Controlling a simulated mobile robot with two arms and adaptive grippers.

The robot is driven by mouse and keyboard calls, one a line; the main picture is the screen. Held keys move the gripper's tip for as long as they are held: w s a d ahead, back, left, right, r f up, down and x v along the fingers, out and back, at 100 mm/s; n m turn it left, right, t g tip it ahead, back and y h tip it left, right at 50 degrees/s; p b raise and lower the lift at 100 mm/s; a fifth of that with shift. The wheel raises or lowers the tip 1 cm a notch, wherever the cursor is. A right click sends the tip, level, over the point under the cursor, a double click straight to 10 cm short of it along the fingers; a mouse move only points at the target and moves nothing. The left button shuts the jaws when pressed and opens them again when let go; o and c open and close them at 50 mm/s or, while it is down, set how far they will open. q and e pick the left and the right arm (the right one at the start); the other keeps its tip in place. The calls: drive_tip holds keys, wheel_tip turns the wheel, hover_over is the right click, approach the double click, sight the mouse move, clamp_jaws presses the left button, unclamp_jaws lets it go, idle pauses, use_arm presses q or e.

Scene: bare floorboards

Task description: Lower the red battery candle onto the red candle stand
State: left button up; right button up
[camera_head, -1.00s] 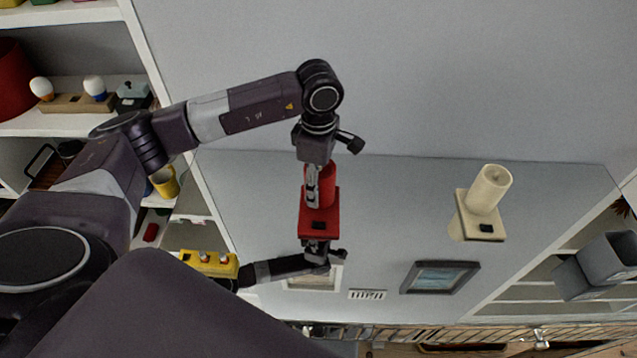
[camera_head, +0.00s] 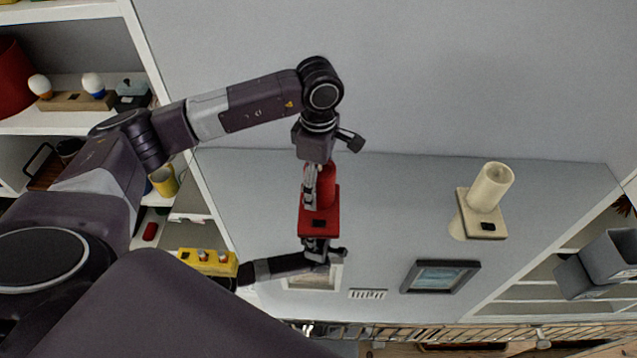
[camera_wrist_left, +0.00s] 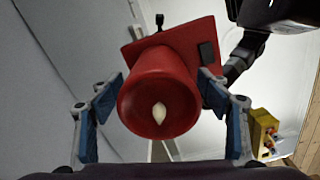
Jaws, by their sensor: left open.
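The red candle (camera_head: 326,182) sits at the back of the red stand (camera_head: 319,222), a red square plate with a small black box on it. In the left wrist view the candle (camera_wrist_left: 158,100) faces me end-on with a pale flame tip in its hollow, and the stand (camera_wrist_left: 182,50) is behind it. My left gripper (camera_head: 311,188) is open, its blue-padded fingers on either side of the candle, with gaps showing in the wrist view (camera_wrist_left: 163,112). My right gripper (camera_head: 320,250) is at the stand's near edge; its fingers are too small and hidden to read.
A cream candle on a cream stand (camera_head: 485,224) is to the right. A yellow block with small knobs (camera_head: 208,262) is at lower left. White shelves with items line the left, and grey boxes (camera_head: 608,258) are at far right. Grey surface between the stands is clear.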

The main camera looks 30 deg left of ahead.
use_arm(q)
wheel_tip(320, 180, up, 12)
drive_tip(key=shift+f, duration=0.2)
drive_tip(key=shift+c, duration=0.2)
idle(1.8)
